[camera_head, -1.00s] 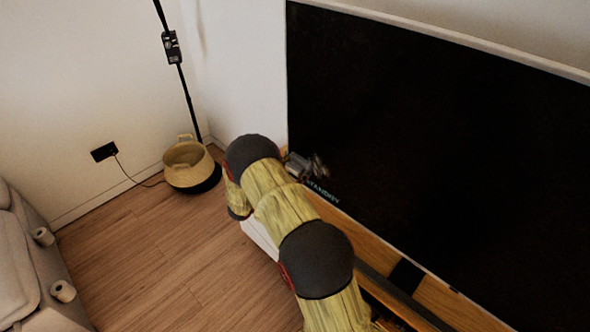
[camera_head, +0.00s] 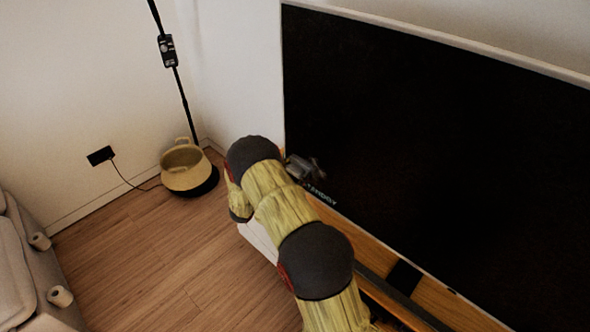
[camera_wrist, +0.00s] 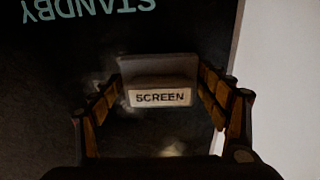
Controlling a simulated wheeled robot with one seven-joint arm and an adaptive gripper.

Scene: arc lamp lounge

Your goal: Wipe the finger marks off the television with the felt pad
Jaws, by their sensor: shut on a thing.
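The television (camera_head: 430,150) is a large dark screen with a pale frame, filling the right of the head view. Its lower left corner bears the text STANDBY, which also shows upside down on the screen in the wrist view (camera_wrist: 40,60). My gripper (camera_head: 308,170) is at that lower left corner, partly hidden behind my arm. In the wrist view my gripper (camera_wrist: 158,100) is shut on a grey pad (camera_wrist: 158,70) labelled SCREEN, held close against the dark screen; exact contact cannot be told. Faint pale smudges show on the screen around the pad.
A wooden stand (camera_head: 440,298) with a dark bar runs below the television. A grey sofa (camera_head: 20,270) is at lower left. The wooden floor (camera_head: 170,255) between is clear.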

